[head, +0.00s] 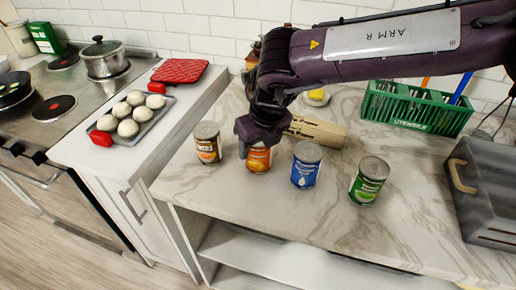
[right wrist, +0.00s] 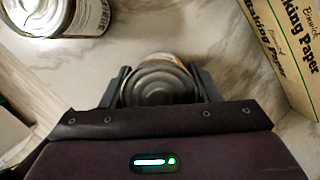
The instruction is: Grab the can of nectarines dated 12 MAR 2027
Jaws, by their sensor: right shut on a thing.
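A can with an orange label (head: 259,161) stands on the marble counter. My right gripper (head: 257,148) is around its upper part from above and shut on it. In the right wrist view the can's grey lid (right wrist: 160,83) sits between the two fingers. A can with a dark label and orange band (head: 208,148) stands to its left. A blue-labelled can (head: 305,170) and a green-labelled can (head: 368,184) stand to its right. The label texts and any dates are too small to read, so I cannot tell which can is dated 12 MAR 2027. My left gripper is out of view.
A baking paper box (right wrist: 288,45) lies close to the gripper. A tray of white round items (head: 157,122) and a stove with a pot (head: 105,62) are at left.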

